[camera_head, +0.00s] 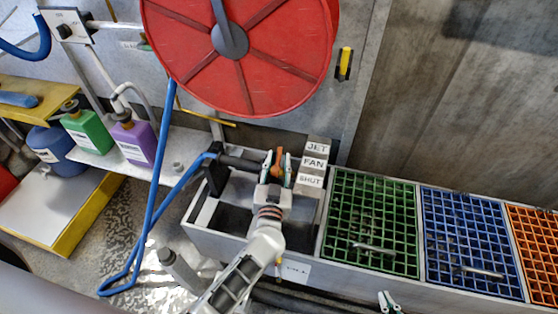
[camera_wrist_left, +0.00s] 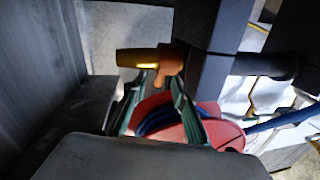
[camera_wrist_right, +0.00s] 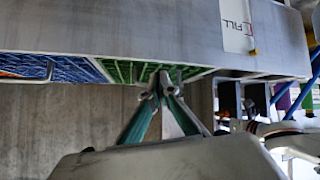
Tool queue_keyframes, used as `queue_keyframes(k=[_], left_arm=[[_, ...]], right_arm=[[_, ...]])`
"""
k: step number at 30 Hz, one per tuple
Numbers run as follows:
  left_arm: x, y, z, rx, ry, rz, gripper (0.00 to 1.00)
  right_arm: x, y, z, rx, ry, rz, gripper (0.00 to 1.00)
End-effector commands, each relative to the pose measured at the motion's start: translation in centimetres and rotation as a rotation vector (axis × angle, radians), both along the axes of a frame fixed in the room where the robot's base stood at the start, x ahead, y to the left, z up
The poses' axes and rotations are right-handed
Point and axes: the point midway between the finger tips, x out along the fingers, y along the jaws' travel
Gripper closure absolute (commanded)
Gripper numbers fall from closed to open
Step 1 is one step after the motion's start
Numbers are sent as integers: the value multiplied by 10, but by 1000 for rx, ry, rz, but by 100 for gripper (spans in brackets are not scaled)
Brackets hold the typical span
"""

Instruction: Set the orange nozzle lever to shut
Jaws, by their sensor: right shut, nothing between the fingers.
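The orange nozzle lever (camera_head: 279,163) sits on the dark nozzle (camera_head: 240,162), left of a grey stepped block (camera_head: 325,150) labelled JET, FAN and SHUT from far to near. In the head view the lever is roughly level with FAN; I cannot tell its exact setting. My left gripper (camera_head: 276,170) is open, with one finger on each side of the lever. In the left wrist view the orange lever (camera_wrist_left: 168,66) and brass tip (camera_wrist_left: 138,58) show just beyond the fingers (camera_wrist_left: 152,95); contact is unclear.
A black bracket (camera_head: 215,172) holds the nozzle, with a blue hose (camera_head: 157,200) running left. Green (camera_head: 345,215), blue (camera_head: 456,225) and orange (camera_head: 530,225) grates lie to the right. A red reel (camera_head: 250,60) hangs above. Bottles (camera_head: 132,140) stand on the left shelf.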

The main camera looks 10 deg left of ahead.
Motion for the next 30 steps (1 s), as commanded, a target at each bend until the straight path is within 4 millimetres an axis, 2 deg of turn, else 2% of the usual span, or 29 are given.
queue_keyframes(k=[9, 10, 12, 13, 19, 25, 30], left_arm=[[4, 0, 1, 0, -1, 0, 73], [4, 0, 1, 0, -1, 0, 78], [4, 0, 1, 0, -1, 0, 96], [4, 0, 1, 0, -1, 0, 100], [3, 1, 0, 0, -3, 0, 100], [0, 2, -8, 3, -57, 2, 100], [-3, 0, -6, -2, -108, -1, 100]], right_arm=[[4, 0, 3, 0, -11, 1, 100], [4, 0, 3, 1, -10, 0, 100], [3, 0, 2, 1, -8, 0, 100], [3, 0, 2, 1, -8, 0, 100], [0, 0, -2, 1, -1, 1, 100], [-12, 2, -25, 3, 32, 6, 100], [1, 7, -10, 10, -6, 19, 100]])
